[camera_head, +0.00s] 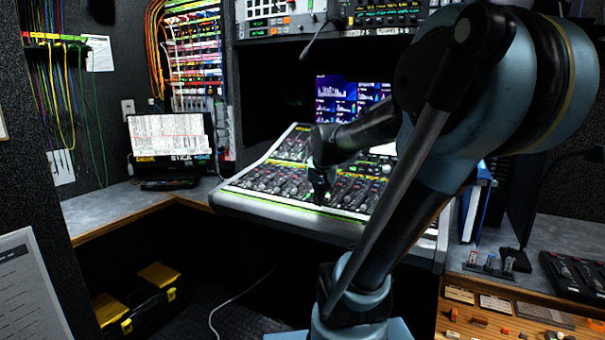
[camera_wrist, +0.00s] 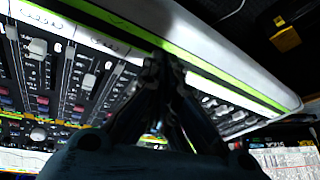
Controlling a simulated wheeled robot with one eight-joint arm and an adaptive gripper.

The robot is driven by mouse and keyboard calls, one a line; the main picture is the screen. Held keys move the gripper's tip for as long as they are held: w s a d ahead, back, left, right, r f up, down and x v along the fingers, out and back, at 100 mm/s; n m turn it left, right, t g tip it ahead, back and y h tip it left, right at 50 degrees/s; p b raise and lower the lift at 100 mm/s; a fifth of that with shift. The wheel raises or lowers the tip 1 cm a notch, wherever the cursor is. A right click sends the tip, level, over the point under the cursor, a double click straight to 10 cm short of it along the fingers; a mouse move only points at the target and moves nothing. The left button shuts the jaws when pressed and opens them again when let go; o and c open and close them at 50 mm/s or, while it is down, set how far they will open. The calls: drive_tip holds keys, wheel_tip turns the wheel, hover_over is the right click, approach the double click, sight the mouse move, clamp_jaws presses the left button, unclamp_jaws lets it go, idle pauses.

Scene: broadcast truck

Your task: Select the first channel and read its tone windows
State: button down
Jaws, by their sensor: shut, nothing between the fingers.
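The mixing console (camera_head: 345,192) is a sloped panel with white and green edging in the middle of the head view. It carries rows of faders and buttons. My gripper (camera_head: 319,198) is over the front part of the console, pointing down near its front edge. In the wrist view my gripper (camera_wrist: 158,65) has its dark fingers together, close to the green strip (camera_wrist: 105,14). Light faders (camera_wrist: 38,47) and dark red buttons show at left. A blue screen (camera_head: 352,98) stands behind the console. I cannot tell whether the fingertips touch the panel or which channel is under them.
A laptop-like display (camera_head: 170,138) stands on the left desk. Coloured cables hang on a patch panel (camera_head: 193,48) at the back. A black and yellow case (camera_head: 140,298) is low at the left. Rack gear (camera_head: 385,14) hangs above the console.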

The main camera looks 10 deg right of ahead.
drive_tip(key=w+r+m+t, duration=0.1)
drive_tip(key=w+r, duration=0.3)
drive_tip(key=w, duration=0.5)
drive_tip(key=w+r+m+t, duration=0.1)
drive_tip(key=w+r+m, duration=0.15)
drive_tip(key=w, duration=0.65)
wheel_tip(320, 180, up, 4)
drive_tip(key=m+t, duration=0.2)
drive_tip(key=t, duration=0.1)
hover_over(304, 170)
drive_tip(key=shift+s+a+r, duration=0.15)
drive_tip(key=shift+s+a, duration=0.2)
drive_tip(key=shift+s, duration=0.05)
drive_tip(key=shift+w+d+f, duration=0.1)
drive_tip(key=shift+w+f, duration=0.05)
drive_tip(key=shift+f, duration=1.3)
drive_tip(key=shift+w+d+f, duration=0.15)
drive_tip(key=shift+f, duration=1.3)
drive_tip(key=shift+w+d+f, duration=0.1)
drive_tip(key=shift+w+f, duration=0.05)
drive_tip(key=shift+f, duration=1.3)
drive_tip(key=shift+w+f, duration=0.1)
drive_tip(key=shift+f, duration=0.6)
drive_tip(key=shift+r, duration=0.8)
drive_tip(key=shift+r, duration=0.1)
